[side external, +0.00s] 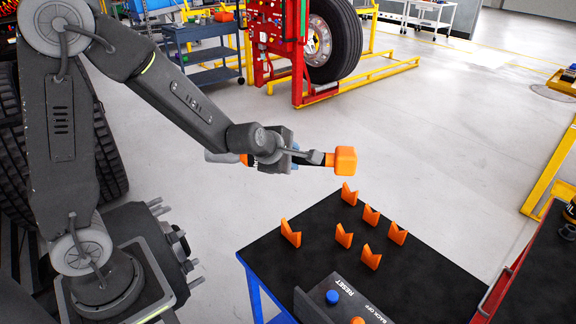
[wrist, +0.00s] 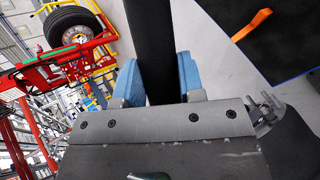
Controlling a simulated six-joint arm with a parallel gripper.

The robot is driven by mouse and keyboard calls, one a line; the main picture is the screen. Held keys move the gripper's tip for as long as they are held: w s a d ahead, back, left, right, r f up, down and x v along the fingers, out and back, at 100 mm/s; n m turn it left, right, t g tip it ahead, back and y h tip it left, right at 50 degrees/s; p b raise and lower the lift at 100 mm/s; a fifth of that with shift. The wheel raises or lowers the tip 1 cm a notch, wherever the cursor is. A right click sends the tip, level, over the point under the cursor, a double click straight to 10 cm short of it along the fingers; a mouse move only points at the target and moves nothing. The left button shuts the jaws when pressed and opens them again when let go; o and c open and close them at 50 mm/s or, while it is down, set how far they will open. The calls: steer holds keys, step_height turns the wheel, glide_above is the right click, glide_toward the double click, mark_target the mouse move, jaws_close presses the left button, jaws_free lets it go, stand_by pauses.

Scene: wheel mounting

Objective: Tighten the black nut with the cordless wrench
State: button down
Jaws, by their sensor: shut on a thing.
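My gripper (side external: 292,160) is in the air left of and above the black table. Its blue fingers (wrist: 157,82) are shut on the black handle of the cordless wrench (wrist: 152,40). In the side view the wrench's orange block end (side external: 346,160) points right, and its grey end (side external: 217,157) shows left of my wrist. My wrist hides part of the wrench's middle. A dark wheel hub (side external: 172,240) with several studs stands at the lower left, apart from the wrench. I cannot tell the black nut for sure among the dark parts there.
Several orange V-shaped holders (side external: 343,236) stand empty on the black table (side external: 430,285). A box with blue and orange buttons (side external: 333,297) is at its front. A red cart (side external: 530,275) is at the right. A red stand holds a wheel (side external: 335,40) behind. The floor between is clear.

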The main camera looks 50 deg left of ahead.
steer(key=shift+r+n+y, duration=0.3)
steer(key=shift+r+n, duration=0.1)
steer(key=shift+r, duration=0.6)
steer(key=w+a+f+n+g+h, duration=0.1)
steer(key=a+f+n, duration=0.4)
steer(key=a+f, duration=0.7)
steer(key=w+a+f+n+g+h, duration=0.1)
steer(key=a+f+n+g+h, duration=0.3)
steer(key=a+f, duration=0.9)
step_height(320, 180, down, 8)
steer(key=shift+w+a+f+n, duration=0.1)
steer(key=shift+w+a+n, duration=0.1)
steer(key=shift+n, duration=0.7)
steer(key=shift+s, duration=0.2)
steer(key=shift+s, duration=4.45)
